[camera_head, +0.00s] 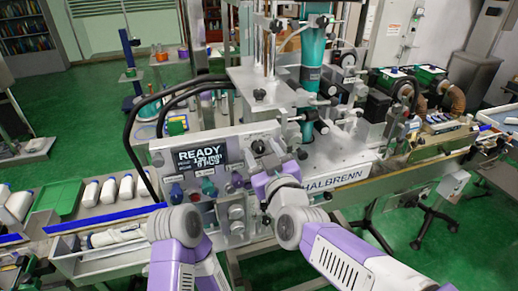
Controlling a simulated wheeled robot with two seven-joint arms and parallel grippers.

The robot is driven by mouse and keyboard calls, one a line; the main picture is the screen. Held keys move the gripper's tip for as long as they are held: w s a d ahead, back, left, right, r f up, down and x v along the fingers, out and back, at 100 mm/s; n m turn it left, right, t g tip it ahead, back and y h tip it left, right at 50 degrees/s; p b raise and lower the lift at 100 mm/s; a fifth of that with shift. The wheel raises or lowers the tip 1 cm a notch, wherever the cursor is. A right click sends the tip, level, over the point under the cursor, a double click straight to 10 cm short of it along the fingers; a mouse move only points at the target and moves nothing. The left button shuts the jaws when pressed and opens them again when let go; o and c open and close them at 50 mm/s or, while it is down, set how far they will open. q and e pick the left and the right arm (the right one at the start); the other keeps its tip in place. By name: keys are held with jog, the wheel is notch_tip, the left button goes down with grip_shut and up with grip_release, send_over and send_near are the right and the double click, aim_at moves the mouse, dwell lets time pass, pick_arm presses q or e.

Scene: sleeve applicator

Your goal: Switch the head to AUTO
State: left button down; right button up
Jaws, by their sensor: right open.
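Below the display is a row of knobs: a blue one (176,193), a teal one (208,187) and a dark one (236,179). A black knob (258,147) sits right of the display. Labels and switch positions are too small to read. My right gripper (266,178) is open at the panel's lower right, its purple fingers near the knobs; contact cannot be told. My left arm shows at the bottom, but its gripper does not.
The machine's HALBRENN base plate (345,176) and teal column (313,75) stand just right of the panel. Black cables loop at its left. A conveyor with white bottles (108,190) and a green tray (60,199) lies left.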

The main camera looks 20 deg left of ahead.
grip_shut()
dwell(0.3)
jog(key=shift+m, duration=0.3)
jog(key=m+b, duration=0.1)
jog(key=m, duration=0.2)
jog(key=shift+m, duration=0.3)
jog(key=m+b, duration=0.2)
jog(key=m, duration=0.2)
jog(key=shift+m, duration=0.3)
